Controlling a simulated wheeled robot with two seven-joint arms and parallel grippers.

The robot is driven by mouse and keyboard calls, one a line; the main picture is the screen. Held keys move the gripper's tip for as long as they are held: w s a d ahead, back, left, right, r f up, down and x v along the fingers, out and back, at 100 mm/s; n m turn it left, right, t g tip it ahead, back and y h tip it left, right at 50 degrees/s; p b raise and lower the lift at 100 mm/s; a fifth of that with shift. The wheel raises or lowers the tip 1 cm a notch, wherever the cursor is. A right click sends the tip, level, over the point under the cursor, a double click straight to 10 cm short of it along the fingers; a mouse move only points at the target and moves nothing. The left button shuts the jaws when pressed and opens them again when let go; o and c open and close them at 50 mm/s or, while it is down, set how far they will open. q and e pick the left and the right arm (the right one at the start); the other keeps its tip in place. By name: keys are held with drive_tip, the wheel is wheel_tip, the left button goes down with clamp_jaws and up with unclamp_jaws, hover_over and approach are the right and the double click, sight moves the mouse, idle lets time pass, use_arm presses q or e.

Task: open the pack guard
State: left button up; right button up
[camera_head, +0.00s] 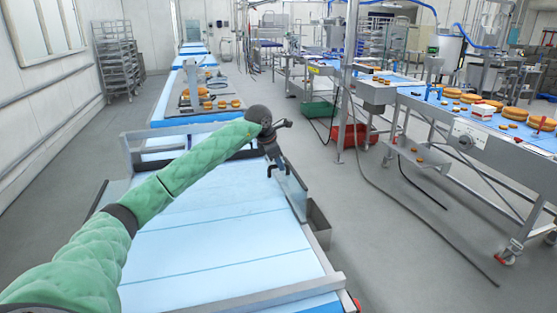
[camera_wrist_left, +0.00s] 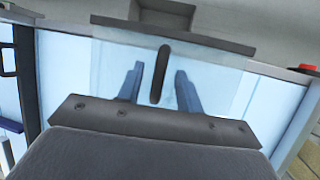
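The pack guard looks to be the clear panel (camera_head: 291,192) at the right side of the blue-white conveyor. In the left wrist view the clear panel (camera_wrist_left: 225,82) has a dark bar along its edge and a dark upright handle (camera_wrist_left: 160,75). My left gripper (camera_head: 276,174) is over the conveyor's right edge, at the panel. In the left wrist view its two fingers (camera_wrist_left: 160,88) stand apart, one on each side of the handle, with gaps showing. Whether the handle lies fully between the fingertips in depth is unclear. My right gripper is not in view.
The conveyor (camera_head: 210,235) has bare space and metal side rails. A grey box (camera_head: 319,222) hangs outside the right rail. A red button (camera_wrist_left: 308,68) shows in the left wrist view. Another line with round loaves (camera_head: 515,114) stands at right, with hoses on the floor between.

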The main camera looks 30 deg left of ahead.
use_arm(q)
drive_tip(key=shift+f, duration=0.15)
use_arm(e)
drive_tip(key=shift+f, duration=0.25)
use_arm(q)
clamp_jaws()
drive_tip(key=shift+w, duration=0.1)
